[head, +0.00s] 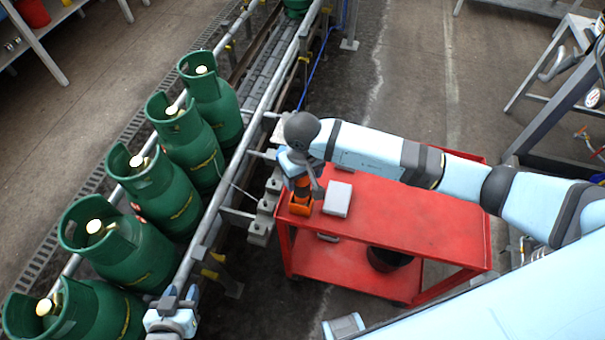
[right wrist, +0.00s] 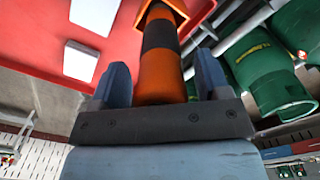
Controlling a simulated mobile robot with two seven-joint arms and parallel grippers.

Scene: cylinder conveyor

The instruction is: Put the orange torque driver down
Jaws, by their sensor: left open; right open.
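The orange torque driver (head: 301,187), with a dark band, is upright at the left end of the red cart's top, in an orange holder (head: 300,209). In the right wrist view the driver (right wrist: 160,75) lies between the fingers of my right gripper (right wrist: 160,85), which stand apart with a gap showing on each side. In the head view my right gripper (head: 302,172) is over the driver and partly hides it. My left gripper (head: 181,295) is open and empty at the bottom, beside the conveyor rail.
The red cart (head: 420,215) carries a white-grey box (head: 338,199) close right of the holder. A black bucket (head: 388,259) sits on its lower shelf. Several green cylinders (head: 210,105) stand along the conveyor (head: 262,70) at left. The cart top's right part is clear beneath my right arm.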

